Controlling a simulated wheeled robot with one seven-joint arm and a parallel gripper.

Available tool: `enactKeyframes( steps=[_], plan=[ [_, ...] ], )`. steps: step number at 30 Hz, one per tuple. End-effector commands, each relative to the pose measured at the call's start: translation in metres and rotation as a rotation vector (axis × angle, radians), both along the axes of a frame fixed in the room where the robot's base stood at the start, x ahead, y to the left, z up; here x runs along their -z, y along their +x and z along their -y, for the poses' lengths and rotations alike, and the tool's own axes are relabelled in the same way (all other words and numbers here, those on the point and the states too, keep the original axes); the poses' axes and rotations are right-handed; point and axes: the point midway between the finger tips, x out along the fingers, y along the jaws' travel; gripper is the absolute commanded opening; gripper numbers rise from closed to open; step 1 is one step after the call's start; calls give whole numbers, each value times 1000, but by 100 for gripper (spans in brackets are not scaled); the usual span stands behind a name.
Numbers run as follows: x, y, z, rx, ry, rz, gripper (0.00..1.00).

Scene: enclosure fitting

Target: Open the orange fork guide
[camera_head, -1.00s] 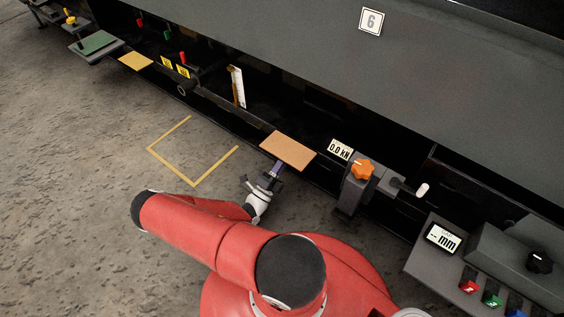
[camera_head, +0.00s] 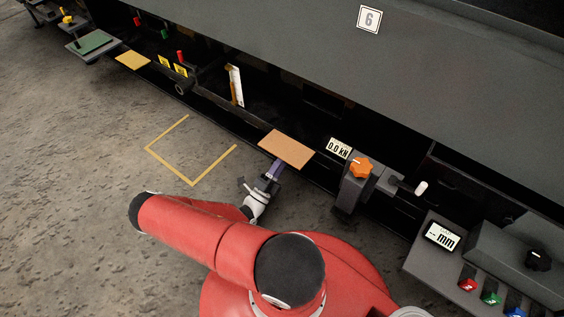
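No part is plainly recognisable as an orange fork guide. An orange star-shaped knob (camera_head: 361,168) sits on a dark block at the front of the machine, right of centre. An orange-tan flat plate (camera_head: 287,149) juts out from the machine's lower edge to the left of the knob. My gripper (camera_head: 272,173) is just below the near edge of this plate, with something purple at its tip. I cannot tell whether the purple part is a finger or a held thing, nor whether it touches the plate. The fingers are too small to read.
A 0.0 kN display (camera_head: 339,149) and a white-tipped lever (camera_head: 420,188) flank the knob. A mm display (camera_head: 442,236) with coloured buttons is at lower right. A white upright piece (camera_head: 236,86) stands left of the plate. The floor around a yellow outline (camera_head: 193,184) is clear.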

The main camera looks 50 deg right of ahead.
Motion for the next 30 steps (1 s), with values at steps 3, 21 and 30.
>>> enactKeyframes(
  steps=[3,21,30],
  plan=[
    [11,-1,-19,-2,4,0,32],
    [19,-11,-144,-1,3,-1,32],
    [19,-12,-155,2,2,-1,32]
  ],
)
